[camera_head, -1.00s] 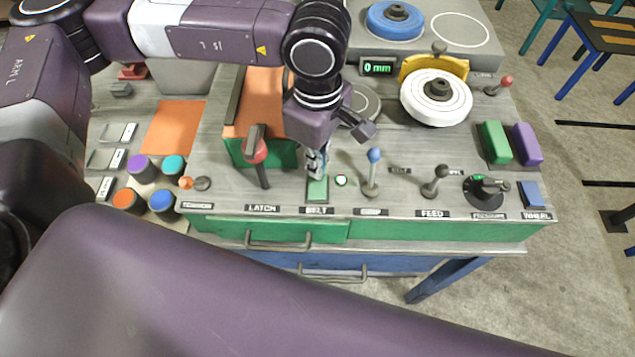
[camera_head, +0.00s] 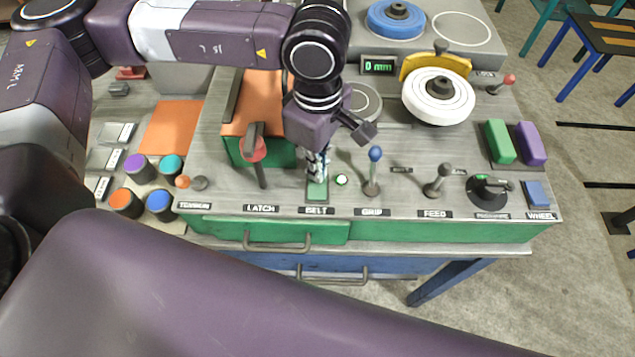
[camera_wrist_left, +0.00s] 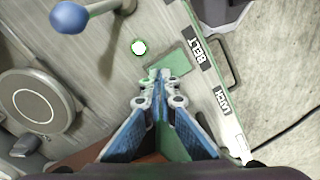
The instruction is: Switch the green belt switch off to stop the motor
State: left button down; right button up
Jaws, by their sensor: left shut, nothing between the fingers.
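The green belt switch (camera_head: 317,193) is a flat green rocker at the front of the grey machine top, just behind the BELT label (camera_head: 316,211). Beside it a small round lamp (camera_head: 341,180) glows white-green. My left gripper (camera_head: 317,180) is shut and empty, pointing down at the far part of the switch; I cannot tell whether it touches. In the left wrist view the fingertips (camera_wrist_left: 159,76) are together at the edge of the green switch (camera_wrist_left: 170,63), and the lamp (camera_wrist_left: 138,47) is lit. My right gripper is not in view.
Close by stand the red-knobbed latch lever (camera_head: 256,150) on the left and the blue-knobbed grip lever (camera_head: 375,155) on the right. The feed lever (camera_head: 440,178) and a black pressure dial (camera_head: 489,190) are further right. Coloured round pots (camera_head: 140,167) stand at left.

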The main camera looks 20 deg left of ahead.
pick_arm(q)
jog(key=shift+f+b, duration=0.3)
jog(key=shift+f, duration=0.05)
jog(key=shift+r+p, duration=1.2)
jog(key=shift+r, duration=2.35)
jog(key=shift+r, duration=0.1)
